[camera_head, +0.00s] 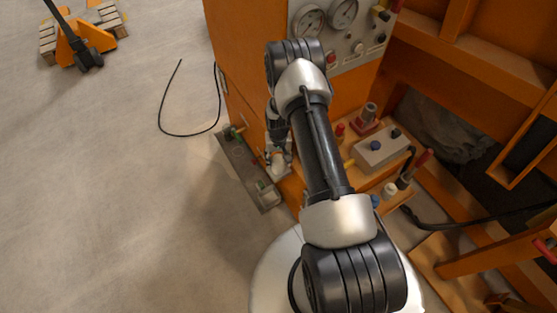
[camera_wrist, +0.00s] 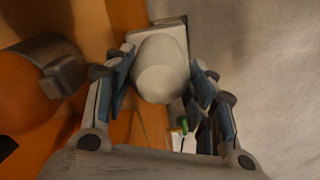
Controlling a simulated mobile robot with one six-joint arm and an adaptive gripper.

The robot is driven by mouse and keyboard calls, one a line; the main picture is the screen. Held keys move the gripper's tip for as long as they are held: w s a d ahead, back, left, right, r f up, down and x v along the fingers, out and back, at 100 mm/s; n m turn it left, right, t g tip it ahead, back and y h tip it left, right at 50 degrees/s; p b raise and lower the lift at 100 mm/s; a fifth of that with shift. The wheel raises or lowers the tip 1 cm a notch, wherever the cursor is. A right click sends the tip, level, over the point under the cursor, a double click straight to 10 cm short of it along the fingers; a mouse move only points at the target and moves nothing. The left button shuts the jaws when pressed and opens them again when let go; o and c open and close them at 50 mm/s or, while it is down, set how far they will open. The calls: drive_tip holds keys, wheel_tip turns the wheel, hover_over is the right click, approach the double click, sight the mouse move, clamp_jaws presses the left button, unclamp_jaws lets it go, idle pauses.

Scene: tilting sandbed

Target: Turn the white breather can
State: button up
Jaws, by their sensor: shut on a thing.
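The white breather can (camera_wrist: 161,68) shows in the wrist view as a pale rounded body in front of a light square block. My gripper (camera_wrist: 162,82) has one finger on each side of it and is shut on it. In the head view my gripper (camera_head: 278,161) is low beside the orange cabinet, above the grey strip. The can cannot be made out clearly there, and my arm hides part of the place.
A grey strip (camera_head: 240,158) with small fittings runs along the orange cabinet (camera_head: 238,55). A grey control box (camera_head: 381,148) and red-capped fittings stand right of my arm. A black cable (camera_head: 163,113) lies on open floor at left. An orange cylinder (camera_wrist: 25,92) is close left in the wrist view.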

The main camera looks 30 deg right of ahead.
drive_tip(key=n+b, duration=0.1)
drive_tip(key=n, duration=0.5)
drive_tip(key=shift+n, duration=0.3)
idle(0.4)
drive_tip(key=o, duration=1.1)
drive_tip(key=shift+c, duration=0.2)
wheel_tip(320, 180, up, 12)
